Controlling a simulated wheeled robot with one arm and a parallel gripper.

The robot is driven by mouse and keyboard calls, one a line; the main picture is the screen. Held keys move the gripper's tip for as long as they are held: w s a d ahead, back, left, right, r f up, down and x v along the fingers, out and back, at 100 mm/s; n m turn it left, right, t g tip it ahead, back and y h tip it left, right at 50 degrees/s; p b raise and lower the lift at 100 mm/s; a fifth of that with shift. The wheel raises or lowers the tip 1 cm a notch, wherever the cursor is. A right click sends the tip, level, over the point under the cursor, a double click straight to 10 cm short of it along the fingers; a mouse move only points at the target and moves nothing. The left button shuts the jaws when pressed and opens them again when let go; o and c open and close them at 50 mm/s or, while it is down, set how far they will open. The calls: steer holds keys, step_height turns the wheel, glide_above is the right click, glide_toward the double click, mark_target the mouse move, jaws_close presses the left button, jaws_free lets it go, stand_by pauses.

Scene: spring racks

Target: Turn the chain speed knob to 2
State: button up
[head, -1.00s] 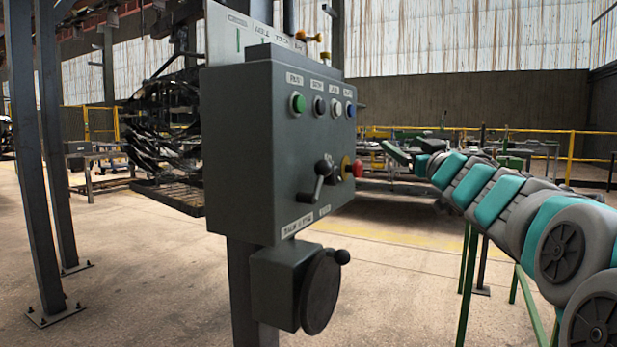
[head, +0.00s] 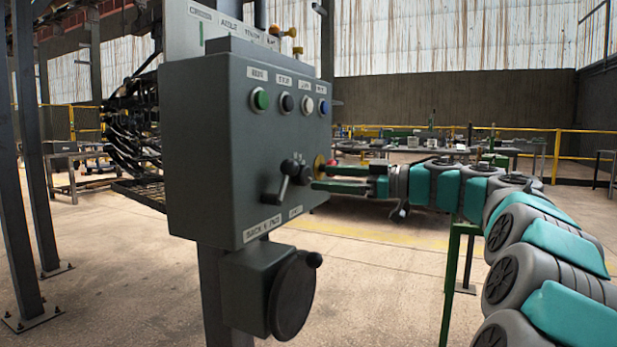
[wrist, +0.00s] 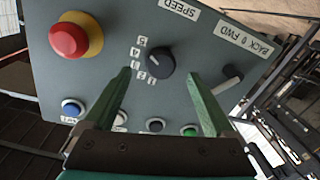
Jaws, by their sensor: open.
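The chain speed knob (wrist: 160,60) is a round black knob on the grey control box, beside the SPEED label, with numbers along one side. I cannot tell surely which number its mark points at. In the head view the knob (head: 303,172) is small, just right of the crank lever. My gripper (wrist: 163,76) is open, with one green finger on each side of the knob's lower part in the wrist view and nothing held. In the head view my gripper (head: 314,178) reaches in from the right, its tips close to the knob; contact cannot be made out.
A red emergency stop on a yellow base (wrist: 76,36) is close to the knob. The BACK/FWD lever (wrist: 232,75) is on its other side.

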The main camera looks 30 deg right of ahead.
mark_target(308, 176)
steer(key=shift+x, duration=2.35)
steer(key=shift+c, duration=0.2)
steer(key=c, duration=1.3)
steer(key=shift+c, duration=0.2)
